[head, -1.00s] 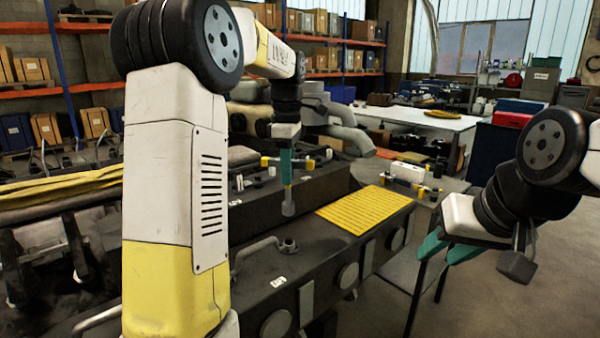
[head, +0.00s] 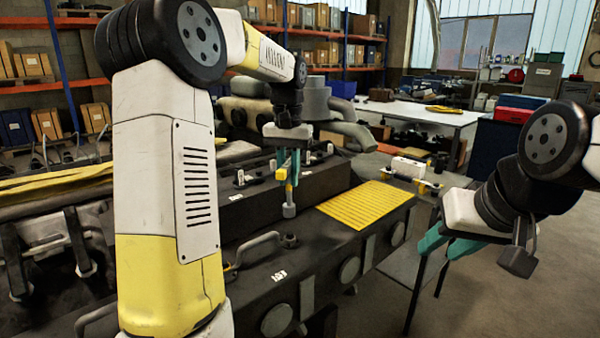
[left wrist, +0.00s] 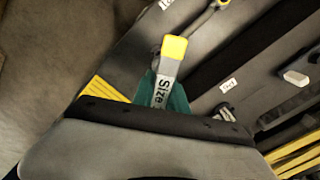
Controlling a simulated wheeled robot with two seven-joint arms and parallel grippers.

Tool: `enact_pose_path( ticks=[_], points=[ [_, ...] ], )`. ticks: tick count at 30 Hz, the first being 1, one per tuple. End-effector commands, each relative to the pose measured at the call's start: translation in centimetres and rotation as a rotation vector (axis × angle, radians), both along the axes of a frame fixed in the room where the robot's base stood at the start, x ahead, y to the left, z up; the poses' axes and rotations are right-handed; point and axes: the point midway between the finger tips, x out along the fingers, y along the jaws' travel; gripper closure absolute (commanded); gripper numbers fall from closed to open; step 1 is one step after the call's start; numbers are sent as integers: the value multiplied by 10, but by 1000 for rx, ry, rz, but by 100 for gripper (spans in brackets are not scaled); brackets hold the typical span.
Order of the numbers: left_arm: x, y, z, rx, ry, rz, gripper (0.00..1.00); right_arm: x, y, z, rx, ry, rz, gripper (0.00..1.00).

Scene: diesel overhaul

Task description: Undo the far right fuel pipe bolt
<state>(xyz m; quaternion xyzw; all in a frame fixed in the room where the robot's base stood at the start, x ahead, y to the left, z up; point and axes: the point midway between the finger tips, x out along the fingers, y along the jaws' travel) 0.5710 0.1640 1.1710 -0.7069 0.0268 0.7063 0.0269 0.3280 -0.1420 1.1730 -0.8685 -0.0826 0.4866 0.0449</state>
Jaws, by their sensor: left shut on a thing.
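My left gripper (head: 290,160), with teal fingers, is shut on a wrench with yellow ends (head: 282,173) and a grey socket (head: 289,210) hanging below. The wrench, lettered "Size", also shows in the left wrist view (left wrist: 166,75). The socket hangs over the dark engine block (head: 330,250), behind a grey fuel pipe (head: 258,246) that ends at a round bolted fitting (head: 290,241). The socket looks apart from that fitting. A pipe (left wrist: 198,24) runs beyond the wrench in the left wrist view. My right gripper (head: 448,243) is open and empty, right of the engine.
A yellow ribbed mat (head: 368,206) lies on the block right of the socket. A white box with yellow parts (head: 410,168) stands behind it. A white table (head: 415,115) and shelves are farther back. Floor is free at right.

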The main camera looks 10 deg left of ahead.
Motion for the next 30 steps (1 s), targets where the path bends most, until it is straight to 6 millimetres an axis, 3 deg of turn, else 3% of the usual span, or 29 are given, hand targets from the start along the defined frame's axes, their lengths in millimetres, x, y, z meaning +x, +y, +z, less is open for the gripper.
enact_pose_path(
  ticks=[21, 25, 30],
  points=[
    [0, 1, -17, 0, 0, -1114, 100, 0, 0, 0, 0, 0, 0, 64],
    [0, 0, -37, -1, 2, -1115, 100, 0, 0, 0, 0, 0, 0, 64],
    [0, 0, -48, 0, -1, -1113, 100, 0, 0, 0, 0, 0, 0, 64]
  ],
)
